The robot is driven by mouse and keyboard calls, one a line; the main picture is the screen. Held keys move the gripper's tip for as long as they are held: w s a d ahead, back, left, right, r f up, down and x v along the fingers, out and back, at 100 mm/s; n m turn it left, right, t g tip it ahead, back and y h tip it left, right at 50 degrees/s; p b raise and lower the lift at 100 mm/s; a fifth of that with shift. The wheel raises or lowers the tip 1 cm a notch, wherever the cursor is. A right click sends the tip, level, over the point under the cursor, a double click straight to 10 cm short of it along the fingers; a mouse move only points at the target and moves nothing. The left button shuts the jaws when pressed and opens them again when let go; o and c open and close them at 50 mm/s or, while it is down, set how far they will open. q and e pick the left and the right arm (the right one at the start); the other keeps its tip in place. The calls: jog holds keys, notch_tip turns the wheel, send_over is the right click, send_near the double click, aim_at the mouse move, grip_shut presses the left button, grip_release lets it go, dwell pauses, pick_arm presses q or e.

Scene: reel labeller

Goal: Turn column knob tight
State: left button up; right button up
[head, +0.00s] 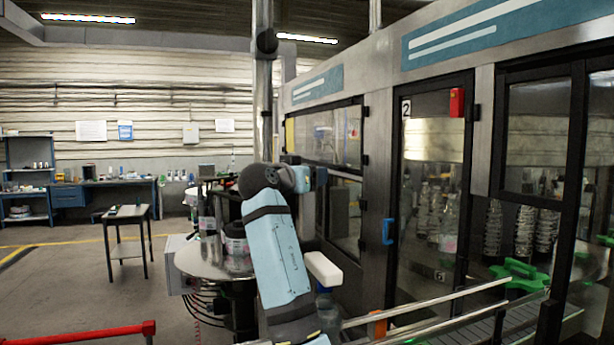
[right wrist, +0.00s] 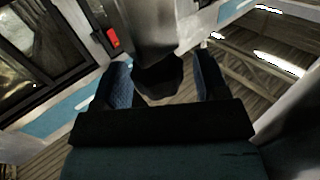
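A round black knob (head: 266,42) sits on the upright metal column (head: 263,90) in the head view. In the right wrist view a black knob (right wrist: 160,80) sticks out from a metal post (right wrist: 155,28). My right gripper (right wrist: 164,66) is open there, with one blue-padded finger on each side of the knob. A gap shows on the right side; contact on the left side cannot be told. In the head view my light blue arm rises in front of the column's lower part, and its fingers cannot be made out. My left gripper is not in view.
A glazed machine with black-framed doors (head: 390,220) fills the right. A round metal table (head: 200,262) with bottles and a label reel (head: 235,240) stands beside my arm. Metal rails (head: 430,305) run at lower right.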

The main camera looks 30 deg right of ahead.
jog(key=shift+a, duration=0.1)
jog(key=shift+s+a, duration=0.15)
jog(key=shift+a, duration=0.1)
jog(key=b+v, duration=0.4)
jog(key=v, duration=0.9)
